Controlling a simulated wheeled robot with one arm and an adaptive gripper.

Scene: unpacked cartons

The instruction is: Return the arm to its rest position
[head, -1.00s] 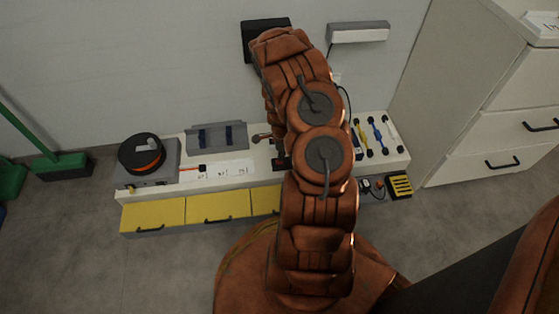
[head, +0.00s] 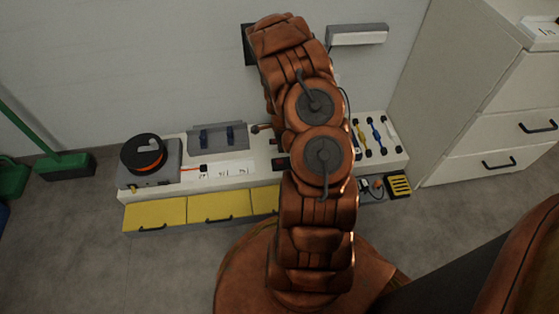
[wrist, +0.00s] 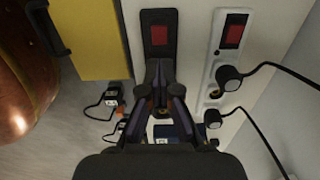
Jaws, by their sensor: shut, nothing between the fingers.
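My arm (head: 318,205) rises from its base in the middle of the head view and bends up toward the wall. It hides part of the bench. My gripper (wrist: 160,68) shows in the wrist view, its dark fingers together and nothing between them. It points toward a dark plate with a red switch (wrist: 159,35). I cannot tell how far the fingertips are from that plate. In the head view my gripper is hidden behind the arm.
A low white bench with yellow drawers (head: 219,207) runs along the wall. It bears an orange-and-black spool (head: 143,154), a grey holder (head: 217,138) and several coloured tools (head: 379,134). A white drawer cabinet (head: 500,113) stands right. Black cables (wrist: 262,125) hang in the wrist view.

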